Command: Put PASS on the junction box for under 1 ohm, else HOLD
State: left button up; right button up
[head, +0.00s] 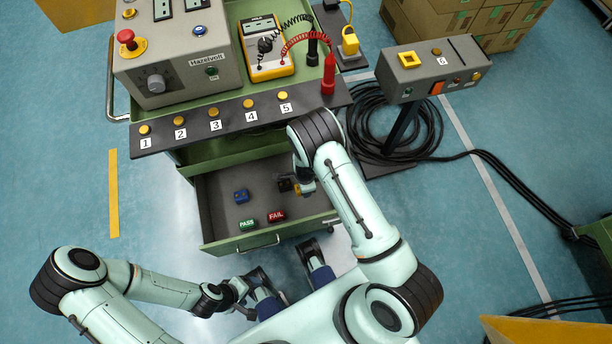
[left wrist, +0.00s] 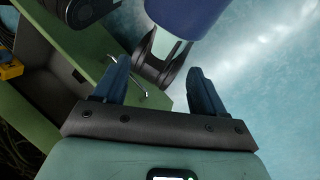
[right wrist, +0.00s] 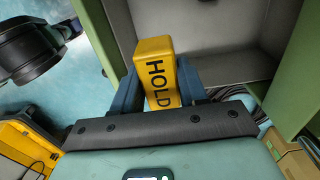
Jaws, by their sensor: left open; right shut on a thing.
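My right gripper (right wrist: 158,70) is shut on the yellow HOLD block (right wrist: 158,60). In the head view it is at the open drawer and mostly hidden by my arm. The green PASS block (head: 248,225) lies in the drawer (head: 222,190). My left gripper (left wrist: 157,68) is open and empty, low in front of the drawer. A yellow meter (head: 266,68) on the cart has a display too small to read.
The red FAIL block (head: 277,215) and a blue block (head: 241,196) lie in the drawer. The Hazelvolt console (head: 175,65) stands on the cart above numbered buttons (head: 215,125). Black cables (head: 370,125) coil around the post. Open floor lies at the left.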

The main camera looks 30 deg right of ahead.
notch_tip(320, 180, up, 6)
jog(key=p, duration=0.3)
jog(key=shift+f+p, duration=0.1)
jog(key=shift+p, duration=0.3)
pick_arm(q)
notch_tip(320, 180, up, 10)
jog(key=p, duration=0.5)
jog(key=shift+w+f+p, duration=0.25)
jog(key=shift+w+p, duration=0.1)
jog(key=shift+w, duration=0.05)
pick_arm(e)
notch_tip(320, 180, up, 8)
jog(key=shift+f, duration=0.15)
